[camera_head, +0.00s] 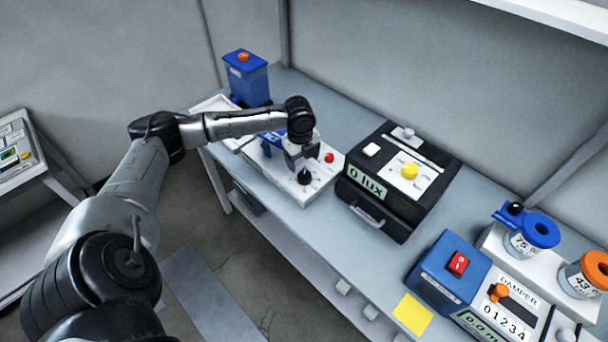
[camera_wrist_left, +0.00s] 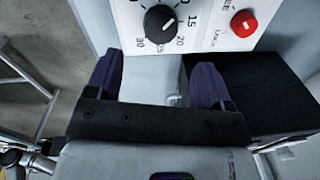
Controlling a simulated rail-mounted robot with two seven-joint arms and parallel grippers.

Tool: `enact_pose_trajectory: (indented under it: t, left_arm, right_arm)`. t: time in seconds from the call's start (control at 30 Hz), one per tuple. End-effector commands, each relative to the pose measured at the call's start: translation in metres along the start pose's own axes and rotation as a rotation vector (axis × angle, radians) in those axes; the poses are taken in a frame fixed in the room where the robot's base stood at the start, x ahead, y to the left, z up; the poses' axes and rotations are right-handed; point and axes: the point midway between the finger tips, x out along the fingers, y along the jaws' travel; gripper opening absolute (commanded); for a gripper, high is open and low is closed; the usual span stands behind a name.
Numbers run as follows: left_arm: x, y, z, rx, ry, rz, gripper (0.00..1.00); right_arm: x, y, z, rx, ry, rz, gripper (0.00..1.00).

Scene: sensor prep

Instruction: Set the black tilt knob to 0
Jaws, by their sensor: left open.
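The black tilt knob (camera_head: 304,177) sits on the white panel of a tilt device (camera_head: 284,184) on the bench. In the left wrist view the knob (camera_wrist_left: 158,24) is at the top, inside a printed scale with 15, 20 and 30 readable. Its white pointer line points up and right, roughly toward the 15 side. The scale's upper part is cut off. My left gripper (camera_head: 300,158) is just above the knob in the head view. In the wrist view its two purple-grey fingers (camera_wrist_left: 156,80) are apart with nothing between them, short of the knob. My right gripper is not in view.
A red button (camera_wrist_left: 243,23) is right of the knob. A black lux box (camera_head: 378,212) stands close to the right. A blue box (camera_head: 246,80) with an orange top is behind.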

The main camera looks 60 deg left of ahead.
Motion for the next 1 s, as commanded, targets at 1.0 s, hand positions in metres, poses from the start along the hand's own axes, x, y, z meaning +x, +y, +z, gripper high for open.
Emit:
enact_pose_trajectory:
  t: [1.0]
  left_arm:
    - [0.08, 0.0, 0.0, -0.001, -0.001, -0.001, 0.73]
  right_arm:
    - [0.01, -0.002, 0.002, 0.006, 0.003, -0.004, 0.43]
